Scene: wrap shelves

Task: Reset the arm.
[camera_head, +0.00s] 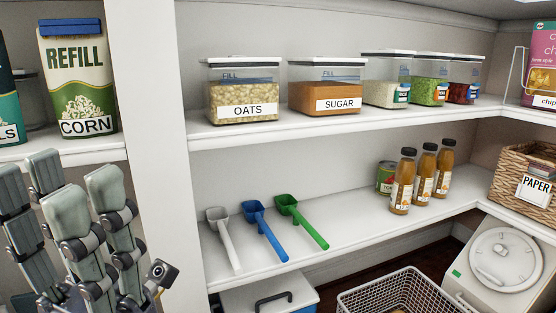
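My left gripper (56,190) is at the lower left, in front of the shelves. Its grey-green finger pads point upward and stand apart, with nothing visible held between them. A small dark camera-like part (161,273) sits at its right side. The gripper's base and the arm behind it are cut off by the picture edge. I see no second arm from the right, so my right gripper is out of view.
The upper shelf (215,137) holds OATS (240,92) and SUGAR (327,88) containers. The lower shelf (340,230) holds white (223,238), blue (265,229) and green (303,221) scoops, and bottles (403,182). A corn bag (78,80) stands above the gripper. A wire basket (375,298) is below.

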